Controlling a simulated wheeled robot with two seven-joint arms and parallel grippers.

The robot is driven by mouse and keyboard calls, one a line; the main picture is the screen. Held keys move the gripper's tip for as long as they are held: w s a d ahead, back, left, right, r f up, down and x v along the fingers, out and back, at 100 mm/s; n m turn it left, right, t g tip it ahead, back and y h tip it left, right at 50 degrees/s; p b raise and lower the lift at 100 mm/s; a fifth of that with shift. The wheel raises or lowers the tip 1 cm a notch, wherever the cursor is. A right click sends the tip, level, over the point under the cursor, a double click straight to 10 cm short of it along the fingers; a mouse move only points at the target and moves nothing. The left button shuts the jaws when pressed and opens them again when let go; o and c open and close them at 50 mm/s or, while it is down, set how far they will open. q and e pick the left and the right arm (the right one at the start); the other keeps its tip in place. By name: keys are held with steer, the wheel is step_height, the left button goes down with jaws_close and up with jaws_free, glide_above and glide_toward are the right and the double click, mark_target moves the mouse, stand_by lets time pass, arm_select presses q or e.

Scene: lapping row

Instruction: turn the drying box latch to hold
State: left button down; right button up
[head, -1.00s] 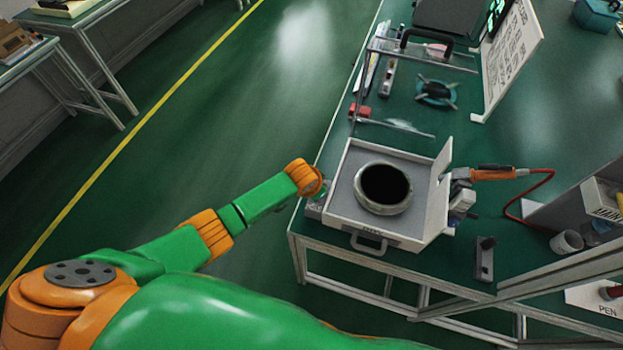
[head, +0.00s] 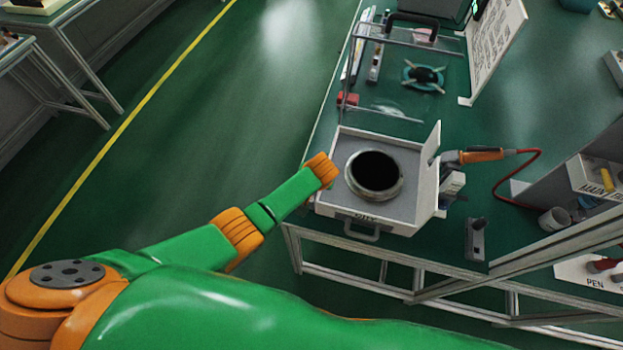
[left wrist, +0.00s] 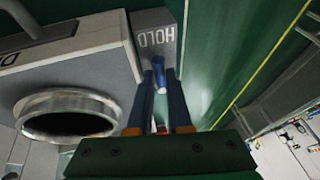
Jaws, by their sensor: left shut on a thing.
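The white drying box (head: 415,160) stands on the green bench with a dark round opening in its top and a handle at its front. In the left wrist view the box (left wrist: 70,60) is at the left, with its round metal collar. Beside it is a grey latch block (left wrist: 154,22) lettered HOLD, with a blue lever (left wrist: 158,72) below the word. My left gripper (left wrist: 160,80) is shut on the blue lever, one finger each side. In the head view my left wrist is at the box's left side, and the fingers and latch are hidden. My right gripper is not in view.
A metal-framed stand (head: 410,45) stands behind the box. An orange-handled tool (head: 480,155) with a red cable is close to its right. The floor left of the bench is clear.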

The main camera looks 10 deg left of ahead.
arm_select(q)
steer(key=c, duration=0.8)
jaws_free()
steer(key=shift+c, duration=0.2)
